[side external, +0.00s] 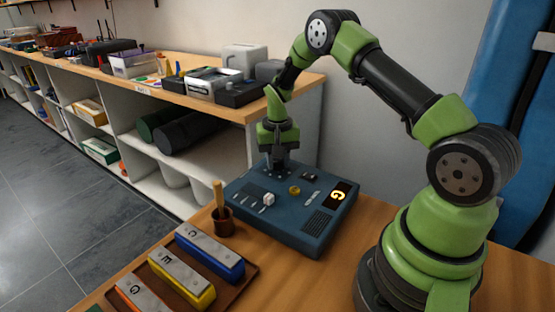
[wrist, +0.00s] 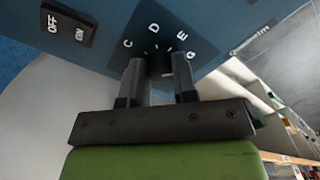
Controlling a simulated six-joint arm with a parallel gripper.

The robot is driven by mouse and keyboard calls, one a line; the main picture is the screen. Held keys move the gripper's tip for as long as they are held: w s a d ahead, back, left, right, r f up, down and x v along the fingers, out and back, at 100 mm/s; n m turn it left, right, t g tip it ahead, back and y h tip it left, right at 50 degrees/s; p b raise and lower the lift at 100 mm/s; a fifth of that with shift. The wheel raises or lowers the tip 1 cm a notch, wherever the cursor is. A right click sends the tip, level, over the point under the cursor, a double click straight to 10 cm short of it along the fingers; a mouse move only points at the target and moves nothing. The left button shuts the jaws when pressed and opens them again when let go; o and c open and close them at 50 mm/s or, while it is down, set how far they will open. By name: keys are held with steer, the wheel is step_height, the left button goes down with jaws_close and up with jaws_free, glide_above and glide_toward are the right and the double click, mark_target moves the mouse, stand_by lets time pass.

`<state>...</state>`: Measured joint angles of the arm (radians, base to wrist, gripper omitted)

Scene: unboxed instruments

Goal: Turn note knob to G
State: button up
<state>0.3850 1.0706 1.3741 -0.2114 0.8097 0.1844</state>
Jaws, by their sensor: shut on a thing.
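The blue instrument box (side external: 262,207) sits on the wooden table, and its lit display (side external: 340,194) shows a yellow letter G. My gripper (side external: 279,167) points down at the far left corner of the box. In the wrist view, my gripper (wrist: 158,76) is shut on the dark note knob (wrist: 157,64), one finger on each side. The letters C, D, E and G surround the knob on a dark dial plate (wrist: 158,28). The knob's pointer direction is hard to make out. In the side view the gripper hides the knob.
An OFF/ON switch (wrist: 69,22) lies beside the dial. The box top also carries a white knob (side external: 268,198) and a yellow knob (side external: 295,190). A brown cup (side external: 222,228) with a mallet and a tray (side external: 252,272) of coloured chime bars stand in front.

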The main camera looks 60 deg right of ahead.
mark_target(278, 162)
stand_by(0.3)
steer(key=o, duration=0.9)
step_height(278, 162, up, 10)
steer(key=shift+f, duration=0.1)
